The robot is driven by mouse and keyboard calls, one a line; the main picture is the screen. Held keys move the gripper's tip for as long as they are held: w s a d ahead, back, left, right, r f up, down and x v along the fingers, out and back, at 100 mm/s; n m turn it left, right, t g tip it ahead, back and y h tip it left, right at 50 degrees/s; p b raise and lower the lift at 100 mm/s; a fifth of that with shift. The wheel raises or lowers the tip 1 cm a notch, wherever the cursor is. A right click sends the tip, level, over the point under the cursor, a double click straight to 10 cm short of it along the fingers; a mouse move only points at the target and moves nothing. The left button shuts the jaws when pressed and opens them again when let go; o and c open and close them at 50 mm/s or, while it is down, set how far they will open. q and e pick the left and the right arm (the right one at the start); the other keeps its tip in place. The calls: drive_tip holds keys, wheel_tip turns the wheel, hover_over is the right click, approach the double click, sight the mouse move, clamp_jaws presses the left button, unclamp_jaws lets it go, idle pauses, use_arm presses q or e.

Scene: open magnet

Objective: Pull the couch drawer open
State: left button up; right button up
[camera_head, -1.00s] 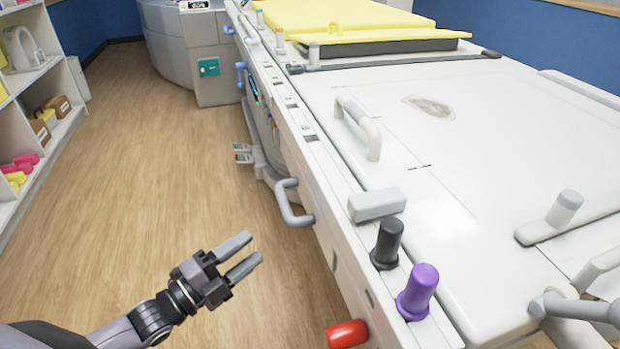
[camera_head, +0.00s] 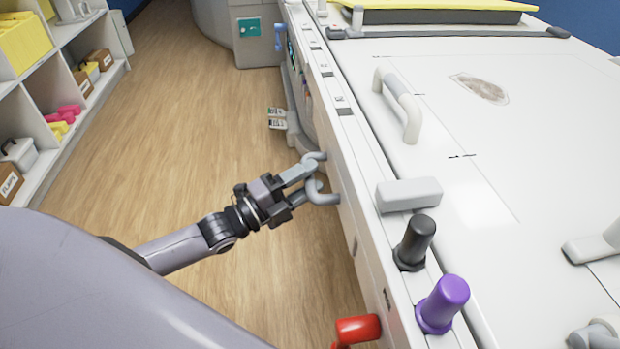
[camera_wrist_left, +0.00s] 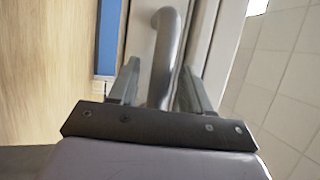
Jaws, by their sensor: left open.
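The white couch (camera_head: 480,150) fills the right of the head view. A grey, curved drawer handle (camera_head: 323,196) stands out from its side panel, and the panel looks shut. My left gripper (camera_head: 305,182) is at this handle with its fingers open. In the left wrist view the handle (camera_wrist_left: 164,58) runs between the two spread fingers (camera_wrist_left: 155,92), with gaps on both sides, so I see no grip on it. In the head view the fingers hide part of the handle. My right gripper is not in view.
A red knob (camera_head: 357,329) sticks out low on the couch's side. Black (camera_head: 416,242) and purple (camera_head: 443,303) knobs stand on its edge. Shelves (camera_head: 60,110) with boxes line the left. The wooden floor (camera_head: 170,130) between is clear.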

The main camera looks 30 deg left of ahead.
use_arm(q)
drive_tip(key=shift+w+d, duration=0.2)
drive_tip(key=shift+w, duration=0.1)
drive_tip(key=shift+r, duration=0.1)
clamp_jaws()
drive_tip(key=shift+a, duration=0.1)
